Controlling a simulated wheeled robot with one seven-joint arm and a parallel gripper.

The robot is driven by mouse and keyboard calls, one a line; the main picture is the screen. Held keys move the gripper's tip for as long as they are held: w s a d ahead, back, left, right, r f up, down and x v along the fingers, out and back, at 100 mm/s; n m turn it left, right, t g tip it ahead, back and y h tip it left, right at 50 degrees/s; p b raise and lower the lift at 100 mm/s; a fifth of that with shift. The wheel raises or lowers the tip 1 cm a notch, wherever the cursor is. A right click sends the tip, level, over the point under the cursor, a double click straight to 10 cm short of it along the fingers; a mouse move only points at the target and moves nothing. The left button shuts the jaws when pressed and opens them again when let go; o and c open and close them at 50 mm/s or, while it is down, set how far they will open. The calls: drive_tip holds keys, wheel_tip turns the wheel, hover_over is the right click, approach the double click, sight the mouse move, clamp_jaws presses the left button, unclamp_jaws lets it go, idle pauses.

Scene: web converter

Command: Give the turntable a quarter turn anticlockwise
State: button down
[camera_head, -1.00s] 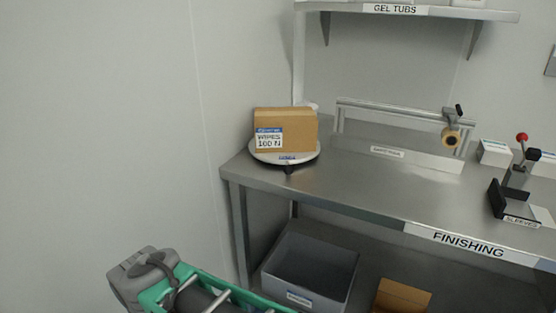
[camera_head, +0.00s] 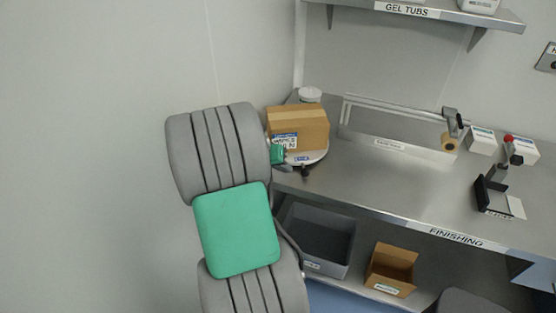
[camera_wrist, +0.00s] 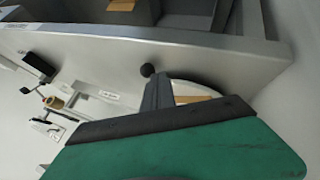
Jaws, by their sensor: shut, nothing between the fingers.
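The turntable (camera_head: 320,157) is a round pale disc at the left end of the steel bench. A cardboard box (camera_head: 300,128) labelled wipes stands on it. A dark knob (camera_head: 305,171) sits at its front edge, and a black ball (camera_wrist: 148,70) shows in the wrist view. My gripper (camera_head: 289,168) is shut and empty, at the left front of the turntable, close to the knob. In the wrist view my fingers (camera_wrist: 157,90) point towards the ball; whether they touch it I cannot tell. Part of the turntable's rim (camera_wrist: 197,87) and the box show behind my fingers.
A white round tub (camera_head: 310,95) stands behind the box. A sealer frame (camera_head: 385,140) and a black lever device (camera_head: 495,190) stand to the right. The bench front between them is clear. A grey bin (camera_head: 318,238) and an open carton (camera_head: 392,268) are below.

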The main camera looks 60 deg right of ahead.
drive_tip(key=x, duration=0.5)
drive_tip(key=shift+d+f+p, duration=0.15)
drive_tip(key=shift+f+p, duration=0.1)
drive_tip(key=shift+p, duration=0.15)
drive_tip(key=shift+s+d, duration=0.1)
drive_tip(key=shift+s, duration=0.1)
